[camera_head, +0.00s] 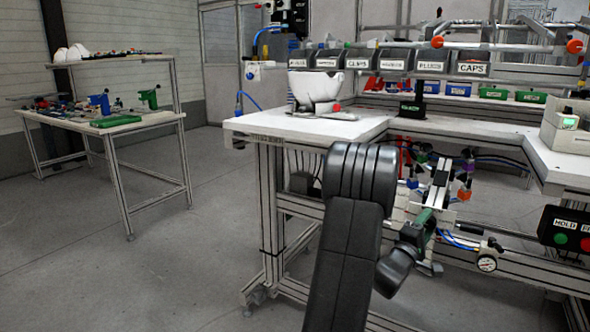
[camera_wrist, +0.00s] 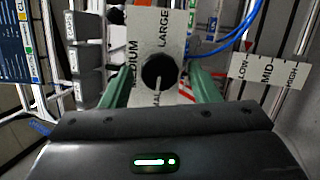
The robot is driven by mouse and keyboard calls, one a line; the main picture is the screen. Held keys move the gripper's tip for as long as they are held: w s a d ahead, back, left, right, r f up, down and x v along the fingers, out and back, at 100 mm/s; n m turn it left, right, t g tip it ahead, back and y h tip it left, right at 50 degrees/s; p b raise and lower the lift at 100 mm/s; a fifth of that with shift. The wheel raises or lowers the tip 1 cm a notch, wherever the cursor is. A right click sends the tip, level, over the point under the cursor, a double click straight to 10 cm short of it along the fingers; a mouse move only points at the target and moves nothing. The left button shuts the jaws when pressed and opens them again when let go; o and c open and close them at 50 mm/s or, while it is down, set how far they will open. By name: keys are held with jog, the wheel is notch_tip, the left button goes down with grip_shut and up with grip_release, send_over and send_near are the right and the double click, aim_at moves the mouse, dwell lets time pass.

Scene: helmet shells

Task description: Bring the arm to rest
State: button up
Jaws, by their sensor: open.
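My arm (camera_head: 350,220) reaches up from the bottom of the head view and bends down to the right, in front of the workbench. My gripper (camera_wrist: 160,78) shows in the wrist view with its two green fingers spread apart and nothing held between them. Beyond the fingers is a pale panel with a black knob (camera_wrist: 159,71), marked MEDIUM and LARGE. I cannot tell whether the fingers touch the panel. In the head view, my gripper (camera_head: 424,217) is partly seen below the bench top, beside the frame.
A white helmet shell (camera_head: 315,88) sits on the workbench (camera_head: 290,125). Labelled bins (camera_head: 430,62) line its back. A gauge (camera_head: 487,263), a blue hose and a button box (camera_head: 570,232) are near my gripper. A side table (camera_head: 110,125) stands left, with clear floor between.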

jog(key=p+v, duration=0.1)
jog(key=v, duration=1.2)
jog(key=b+x, duration=0.1)
jog(key=x, duration=1.2)
jog(key=shift+w+d, duration=0.15)
jog(key=shift+d, duration=0.05)
jog(key=shift+a+r+m, duration=0.15)
jog(key=shift+a+m, duration=0.05)
jog(key=shift+m, duration=0.6)
jog(key=m+y, duration=0.1)
jog(key=m, duration=0.5)
jog(key=shift+s+g+y, duration=0.2)
jog(key=shift+g+y, duration=0.2)
jog(key=m+y, duration=0.1)
jog(key=m, duration=0.2)
jog(key=shift+s+d+r, duration=0.1)
jog(key=shift+d, duration=0.05)
jog(key=m, duration=0.2)
jog(key=m+y+b, duration=0.1)
jog(key=shift+r+m+t+y, duration=0.1)
jog(key=shift+m+t+y, duration=0.2)
jog(key=shift+m+t, duration=0.1)
jog(key=shift+s+a, duration=0.35)
jog(key=shift+s, duration=0.25)
jog(key=shift+r, duration=0.1)
